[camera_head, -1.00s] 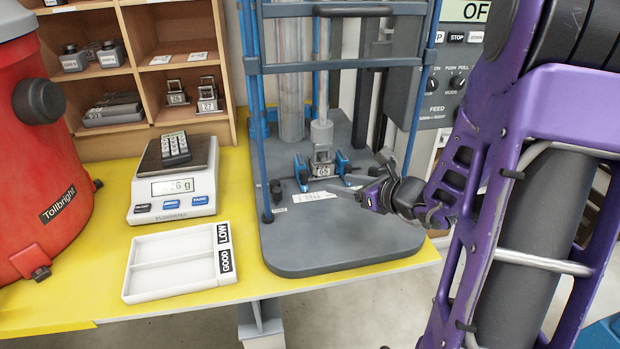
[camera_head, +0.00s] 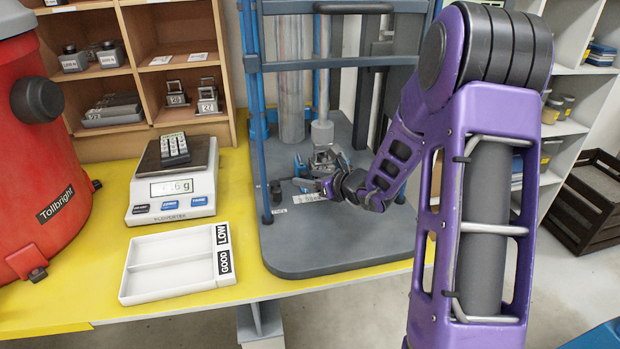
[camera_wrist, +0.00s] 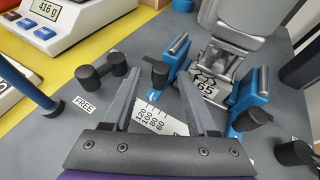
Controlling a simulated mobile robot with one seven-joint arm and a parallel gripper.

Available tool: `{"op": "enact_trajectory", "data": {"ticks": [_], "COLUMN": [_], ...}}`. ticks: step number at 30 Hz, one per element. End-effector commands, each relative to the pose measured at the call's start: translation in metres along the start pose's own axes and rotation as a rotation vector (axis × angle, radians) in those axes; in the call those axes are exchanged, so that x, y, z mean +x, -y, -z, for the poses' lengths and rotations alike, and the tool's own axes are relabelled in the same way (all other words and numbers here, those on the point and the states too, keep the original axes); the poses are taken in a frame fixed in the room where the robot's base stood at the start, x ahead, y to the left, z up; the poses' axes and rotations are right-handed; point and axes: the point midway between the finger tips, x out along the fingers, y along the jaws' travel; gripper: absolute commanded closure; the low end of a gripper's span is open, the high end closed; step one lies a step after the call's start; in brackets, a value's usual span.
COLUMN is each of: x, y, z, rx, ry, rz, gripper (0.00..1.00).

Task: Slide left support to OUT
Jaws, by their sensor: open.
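The left support (camera_wrist: 178,62) is a blue block with a black knob (camera_wrist: 159,74), standing on the grey machine base. It also shows in the head view (camera_head: 300,167), partly behind my gripper. The right support (camera_wrist: 250,103) is a similar blue block across a metal specimen (camera_wrist: 213,78) marked 65. My gripper (camera_wrist: 160,97) is open and empty. Its two fingers point toward the left support, one on each side of the black knob in the picture; whether they touch it is unclear. A number scale (camera_wrist: 157,118) lies on the base below the fingers. No OUT label is readable.
A black lever (camera_wrist: 104,73) beside a FREE label (camera_wrist: 84,105) stands left of the left support. Blue frame posts (camera_head: 258,110) rise around the base. A digital scale (camera_head: 172,185) and white tray (camera_head: 178,264) stand left. The front base plate (camera_head: 340,240) is clear.

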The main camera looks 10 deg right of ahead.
Motion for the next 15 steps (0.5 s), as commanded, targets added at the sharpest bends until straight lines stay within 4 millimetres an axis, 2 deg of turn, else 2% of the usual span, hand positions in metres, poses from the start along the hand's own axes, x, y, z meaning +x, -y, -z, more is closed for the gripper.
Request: {"op": "enact_trajectory", "data": {"ticks": [2,11,15], "x": [-0.0002,-0.0004,-0.0005], "y": [0.0000,0.0001,0.0001], "z": [0.0001,0.0002,0.0002], "rx": [0.000,0.000,0.000], "ry": [0.000,0.000,0.000], "rz": [0.000,0.000,0.000], "gripper": [0.44,0.98,1.00]}}
